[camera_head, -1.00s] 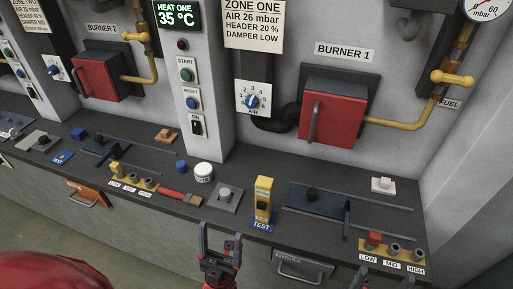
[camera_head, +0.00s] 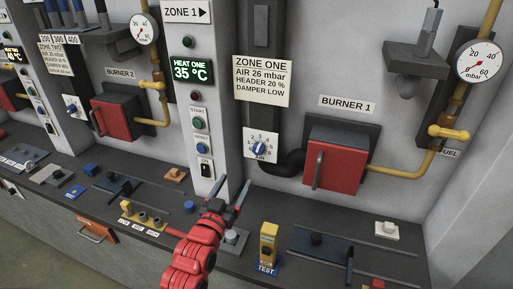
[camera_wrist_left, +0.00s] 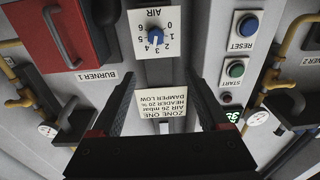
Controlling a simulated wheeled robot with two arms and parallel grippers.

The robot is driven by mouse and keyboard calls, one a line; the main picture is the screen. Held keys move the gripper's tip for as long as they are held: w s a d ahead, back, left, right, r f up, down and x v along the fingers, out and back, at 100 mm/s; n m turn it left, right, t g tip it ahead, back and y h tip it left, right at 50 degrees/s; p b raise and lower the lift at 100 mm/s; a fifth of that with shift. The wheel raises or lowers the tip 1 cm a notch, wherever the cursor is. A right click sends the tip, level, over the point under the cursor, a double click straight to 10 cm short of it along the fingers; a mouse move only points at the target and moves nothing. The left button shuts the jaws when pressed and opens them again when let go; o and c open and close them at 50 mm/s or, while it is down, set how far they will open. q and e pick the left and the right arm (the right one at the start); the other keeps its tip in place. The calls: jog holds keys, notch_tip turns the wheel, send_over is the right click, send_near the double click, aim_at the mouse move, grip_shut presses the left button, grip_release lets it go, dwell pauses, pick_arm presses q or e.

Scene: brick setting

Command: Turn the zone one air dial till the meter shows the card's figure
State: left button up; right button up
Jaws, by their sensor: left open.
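The zone one air dial (camera_head: 260,148) is a blue knob on a white numbered plate on the wall, left of burner 1. It also shows upside down in the left wrist view (camera_wrist_left: 156,37). The zone one card (camera_head: 262,80) above it reads air 26 mbar, header 20 %, damper low. A round mbar gauge (camera_head: 480,61) hangs at the upper right; its needle is too small to read surely. My right gripper is out of view.
The red burner 1 door (camera_head: 335,160) and yellow fuel pipe (camera_head: 397,172) stick out right of the dial. The pillar (camera_head: 203,110) with START and RESET buttons stands left. The bench (camera_head: 330,215) below carries a slider, a white block (camera_head: 387,230) and other small items.

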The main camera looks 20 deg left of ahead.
pick_arm(q)
jog(key=b, duration=0.7)
send_near(257, 150)
jog(key=shift+g, duration=0.3)
jog(key=w+p, duration=0.1)
jog(key=w, duration=0.4)
jog(key=w+p, duration=0.1)
jog(key=w, duration=0.2)
jog(key=shift+w+d+r+p, duration=0.1)
jog(key=shift+r+p, duration=0.25)
jog(key=shift+r, duration=0.05)
jog(key=shift+w+f, duration=0.15)
jog(key=shift+w, duration=0.55)
